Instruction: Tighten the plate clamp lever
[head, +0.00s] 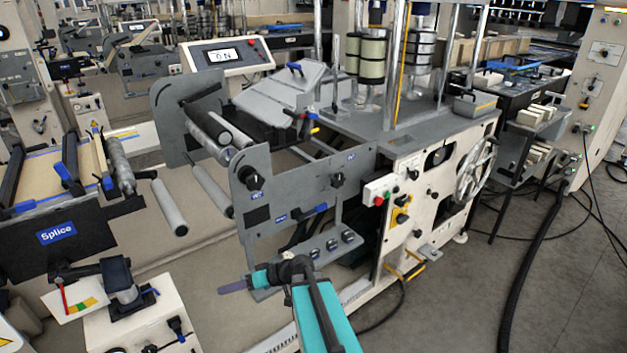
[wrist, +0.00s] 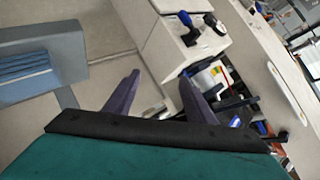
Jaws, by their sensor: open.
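A blue-handled lever (head: 314,211) sits on the lower face of the grey side plate (head: 290,195) of the machine in the head view. Another blue lever (head: 295,68) stands by the tilted grey panels above. No readable label tells me which is the plate clamp lever. My gripper (head: 233,287) is below and left of the side plate, in front of it and apart from it, pointing left. In the wrist view its two purple fingers (wrist: 159,92) are spread with nothing between them.
A white cabinet (head: 150,325) with a black clamp stands at lower left, beside a colour-marked card (head: 75,303). A dark "Splice" board (head: 57,233) is at left. Grey rollers (head: 170,207) stick out between.

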